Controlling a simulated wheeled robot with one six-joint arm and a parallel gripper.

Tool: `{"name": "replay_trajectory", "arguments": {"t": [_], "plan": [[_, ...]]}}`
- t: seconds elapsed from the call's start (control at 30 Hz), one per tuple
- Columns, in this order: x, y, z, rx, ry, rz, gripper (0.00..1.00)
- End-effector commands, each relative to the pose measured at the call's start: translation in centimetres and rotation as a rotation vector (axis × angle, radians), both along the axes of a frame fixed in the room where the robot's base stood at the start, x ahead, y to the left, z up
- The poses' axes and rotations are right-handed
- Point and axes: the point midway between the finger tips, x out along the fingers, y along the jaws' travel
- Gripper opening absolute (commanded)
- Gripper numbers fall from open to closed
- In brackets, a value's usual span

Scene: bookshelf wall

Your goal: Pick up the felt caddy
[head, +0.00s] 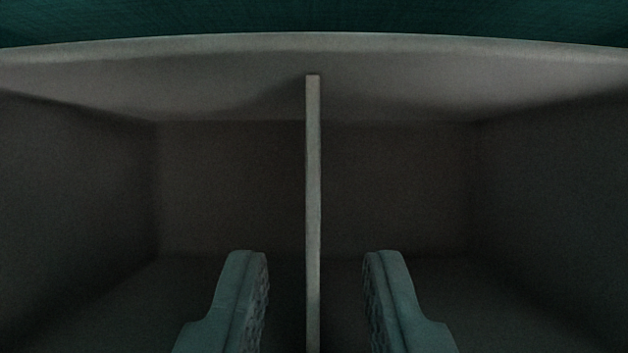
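The felt caddy (312,43) appears to be the dark grey box that fills most of the head view. I see into two compartments, split by a thin upright divider (313,180) in the middle. My gripper (315,262) is open, with one finger on each side of the divider. A gap shows between each finger and the divider, and nothing is held. How deep the fingers are relative to the divider is hard to tell. The lower end of the divider is cut off by the picture edge.
A dark green surface (312,14) shows beyond the box's far rim. Both compartments look empty in the dim light. The side walls (65,190) lie well to the left and right of my fingers.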

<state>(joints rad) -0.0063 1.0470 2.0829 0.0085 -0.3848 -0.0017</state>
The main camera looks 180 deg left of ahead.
Motion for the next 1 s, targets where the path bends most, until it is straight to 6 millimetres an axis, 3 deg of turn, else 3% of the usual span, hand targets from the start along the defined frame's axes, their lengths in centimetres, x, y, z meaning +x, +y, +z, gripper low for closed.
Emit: {"name": "replay_trajectory", "arguments": {"t": [0.03,0.13,1.0], "plan": [[-0.26,0.03,-0.20,0.000,0.006,0.001,0.17],[-0.32,0.03,-0.23,0.000,0.007,0.001,0.00],[-0.65,0.01,-0.40,0.000,0.014,0.001,0.00]]}}
